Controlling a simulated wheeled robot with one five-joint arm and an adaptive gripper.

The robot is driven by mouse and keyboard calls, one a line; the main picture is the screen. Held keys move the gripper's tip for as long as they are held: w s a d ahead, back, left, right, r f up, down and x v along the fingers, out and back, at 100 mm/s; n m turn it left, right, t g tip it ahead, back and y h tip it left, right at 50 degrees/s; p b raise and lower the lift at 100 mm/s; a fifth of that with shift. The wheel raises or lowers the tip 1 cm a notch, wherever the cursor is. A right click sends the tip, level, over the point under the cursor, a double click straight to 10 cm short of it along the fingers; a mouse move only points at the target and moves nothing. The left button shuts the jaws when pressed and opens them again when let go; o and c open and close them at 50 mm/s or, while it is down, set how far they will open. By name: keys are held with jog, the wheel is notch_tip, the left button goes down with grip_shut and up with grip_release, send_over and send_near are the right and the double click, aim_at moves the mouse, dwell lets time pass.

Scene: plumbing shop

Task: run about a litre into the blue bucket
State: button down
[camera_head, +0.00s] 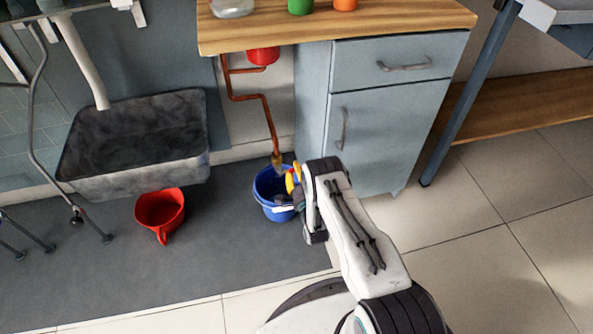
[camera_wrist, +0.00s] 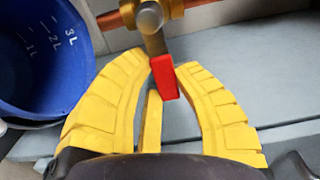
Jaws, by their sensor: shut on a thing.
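The blue bucket (camera_head: 262,187) stands on the dark mat below a copper pipe that ends in a brass tap (camera_head: 277,160). In the wrist view, the bucket (camera_wrist: 40,60) is at upper left, with 1L, 2L and 3L marks on its inner wall. The tap body (camera_wrist: 151,22) is at top centre, and its red lever handle (camera_wrist: 164,82) hangs down. My gripper (camera_wrist: 163,66) has its yellow fingers shut on this handle, one on each side. In the head view, my gripper (camera_head: 292,179) is beside the bucket's right rim. I see no water stream; the bucket's water level cannot be told.
A red container with a handle (camera_head: 160,211) sits on the mat to the left, in front of a grey sink basin (camera_head: 140,140). A grey-blue cabinet (camera_head: 385,135) with a wooden top (camera_head: 400,22) stands behind my arm. Tiled floor at right is clear.

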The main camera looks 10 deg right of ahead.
jog(key=c, duration=0.9)
grip_release()
jog(key=shift+s, duration=3.75)
